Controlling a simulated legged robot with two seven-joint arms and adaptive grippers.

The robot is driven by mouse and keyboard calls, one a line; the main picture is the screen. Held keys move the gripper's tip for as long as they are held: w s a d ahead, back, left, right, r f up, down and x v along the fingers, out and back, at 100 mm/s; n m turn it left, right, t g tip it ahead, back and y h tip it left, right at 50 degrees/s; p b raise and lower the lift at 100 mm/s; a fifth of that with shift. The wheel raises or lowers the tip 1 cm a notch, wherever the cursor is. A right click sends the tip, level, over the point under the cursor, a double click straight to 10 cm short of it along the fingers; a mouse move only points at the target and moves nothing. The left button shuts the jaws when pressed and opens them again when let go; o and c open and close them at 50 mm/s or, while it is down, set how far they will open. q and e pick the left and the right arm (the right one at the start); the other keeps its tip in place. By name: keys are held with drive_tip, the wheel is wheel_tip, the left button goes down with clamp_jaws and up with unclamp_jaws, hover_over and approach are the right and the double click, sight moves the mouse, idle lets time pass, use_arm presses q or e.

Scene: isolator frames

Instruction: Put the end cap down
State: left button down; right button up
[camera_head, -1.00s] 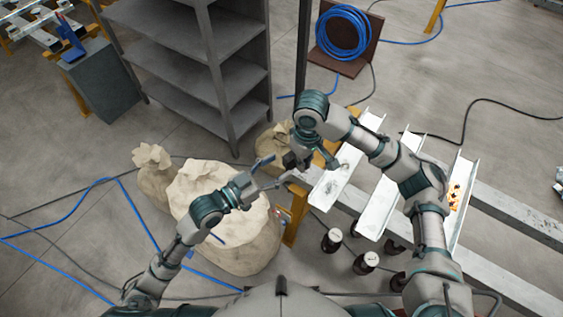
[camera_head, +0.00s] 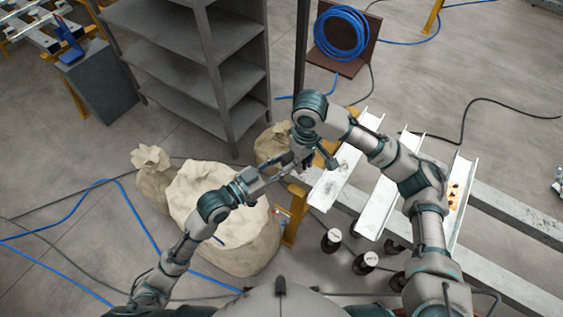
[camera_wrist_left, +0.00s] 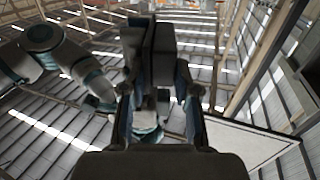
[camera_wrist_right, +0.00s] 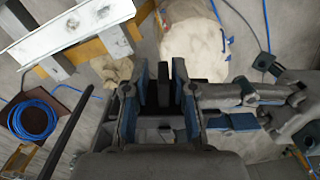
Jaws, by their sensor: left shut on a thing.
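The end cap appears to be the dark blocky piece (camera_wrist_right: 179,82) between the fingers of my right gripper (camera_wrist_right: 165,92) in the right wrist view. A dark block (camera_wrist_left: 160,48) also sits between the fingers of my left gripper (camera_wrist_left: 158,95) in the left wrist view. In the head view my left gripper (camera_head: 282,170) and right gripper (camera_head: 300,156) meet in the air, left of the white channels. My left gripper is shut on the end cap. My right fingers flank it, but whether they grip it is unclear. The cap is mostly hidden in the head view.
White channel beams (camera_head: 346,172) lie across a yellow-legged support (camera_head: 291,222) to the right. Pale sacks (camera_head: 232,225) stand below and left of the grippers. A grey shelf (camera_head: 200,75) stands behind. Dark cylinders with pale tops (camera_head: 331,239) stand below the beams.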

drive_tip(key=shift+s+a, duration=0.15)
drive_tip(key=shift+a, duration=0.1)
